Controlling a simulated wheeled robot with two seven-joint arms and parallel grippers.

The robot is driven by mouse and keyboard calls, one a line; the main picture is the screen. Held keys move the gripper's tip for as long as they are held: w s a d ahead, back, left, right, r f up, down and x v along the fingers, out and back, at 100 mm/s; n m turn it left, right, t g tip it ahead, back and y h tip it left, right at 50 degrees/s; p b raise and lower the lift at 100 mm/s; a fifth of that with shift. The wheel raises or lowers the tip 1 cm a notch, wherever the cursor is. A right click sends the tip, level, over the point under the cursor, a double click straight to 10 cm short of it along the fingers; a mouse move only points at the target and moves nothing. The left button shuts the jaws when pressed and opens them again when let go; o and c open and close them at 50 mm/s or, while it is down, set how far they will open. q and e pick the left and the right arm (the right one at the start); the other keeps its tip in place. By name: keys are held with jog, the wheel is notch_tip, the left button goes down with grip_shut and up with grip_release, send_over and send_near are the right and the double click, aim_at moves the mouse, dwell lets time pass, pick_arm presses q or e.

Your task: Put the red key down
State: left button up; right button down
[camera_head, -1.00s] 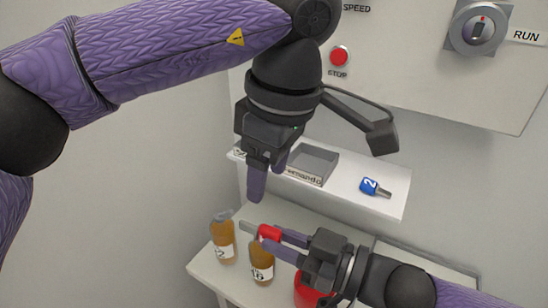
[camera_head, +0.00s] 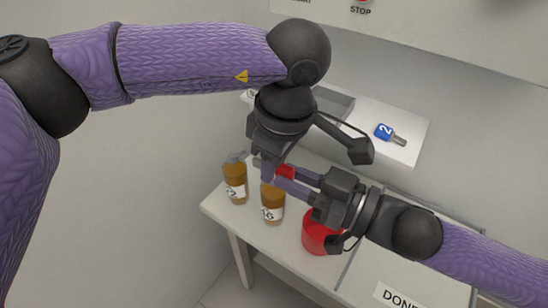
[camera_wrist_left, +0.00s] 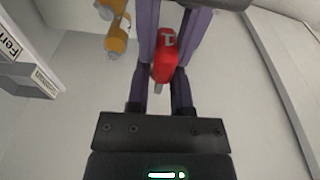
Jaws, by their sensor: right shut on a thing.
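The red key (camera_head: 285,171) is in the jaws of my right gripper (camera_head: 276,178), above the lower table near the bottles. In the left wrist view the red key (camera_wrist_left: 164,60), marked 1, lies between the fingers of my left gripper (camera_wrist_left: 170,45). Those fingers are apart on either side of it; whether they touch it I cannot tell. In the head view my left gripper (camera_head: 264,165) points down, close to the right gripper's fingertips, and partly hides the key. A blue key (camera_head: 384,131) marked 2 lies on the white shelf.
A grey tray (camera_head: 343,103) stands on the shelf (camera_head: 415,126), partly behind my left arm. Two amber bottles (camera_head: 235,181) (camera_head: 272,202) and a red container (camera_head: 316,236) stand on the lower table (camera_head: 217,206). A DONE label (camera_head: 397,296) is at the lower right.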

pick_arm(q)
grip_shut()
pick_arm(e)
jog(key=c, duration=0.5)
grip_release()
